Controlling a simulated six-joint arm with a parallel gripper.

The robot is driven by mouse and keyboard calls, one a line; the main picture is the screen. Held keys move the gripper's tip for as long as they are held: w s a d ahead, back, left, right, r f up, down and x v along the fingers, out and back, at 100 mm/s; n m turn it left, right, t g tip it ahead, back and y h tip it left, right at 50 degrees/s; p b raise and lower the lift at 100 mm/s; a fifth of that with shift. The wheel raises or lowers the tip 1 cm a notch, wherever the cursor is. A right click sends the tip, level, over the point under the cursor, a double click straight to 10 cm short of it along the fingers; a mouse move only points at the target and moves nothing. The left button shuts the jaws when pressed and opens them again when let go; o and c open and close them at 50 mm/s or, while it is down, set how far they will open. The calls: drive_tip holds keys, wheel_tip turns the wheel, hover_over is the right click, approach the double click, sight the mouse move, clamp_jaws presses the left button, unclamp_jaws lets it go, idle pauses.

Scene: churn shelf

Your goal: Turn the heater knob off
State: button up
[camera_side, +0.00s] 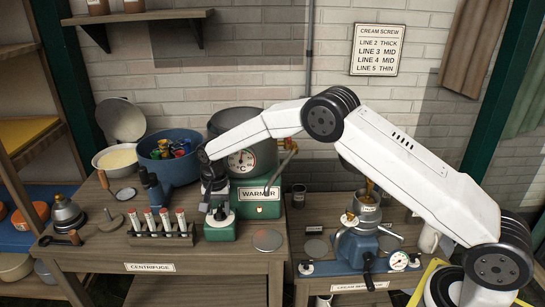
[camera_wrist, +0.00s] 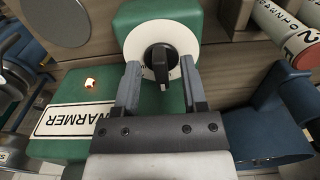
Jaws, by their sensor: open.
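The heater knob (camera_wrist: 160,57) is a black bar-shaped handle on a round white dial (camera_wrist: 134,44), set on a green box. In the side view the green control box (camera_side: 221,232) stands on the bench, with the white dial (camera_side: 220,220) on top. My gripper (camera_wrist: 161,65) is open, with one finger on each side of the knob's near end. A gap shows beside each finger, and nothing is held. In the side view my gripper (camera_side: 214,190) points down just above the dial and hides most of the knob. An orange lamp (camera_wrist: 91,83) glows on the green warmer.
The WARMER base (camera_side: 258,206) carries a grey pot with a °C gauge (camera_side: 241,161), close behind my gripper. A rack of red-capped tubes (camera_side: 160,236) stands close on the left, beside a blue microscope-like device (camera_side: 154,189). A flat round disc (camera_side: 268,239) lies to the right.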

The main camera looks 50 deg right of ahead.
drive_tip(key=shift+f, duration=0.2)
clamp_jaws()
drive_tip(key=shift+n, duration=0.3)
drive_tip(key=n, duration=0.4)
drive_tip(key=shift+s+d, duration=0.1)
drive_tip(key=shift+d, duration=0.05)
drive_tip(key=n, duration=0.4)
drive_tip(key=shift+d, duration=0.15)
drive_tip(key=shift+n, duration=0.3)
idle(0.4)
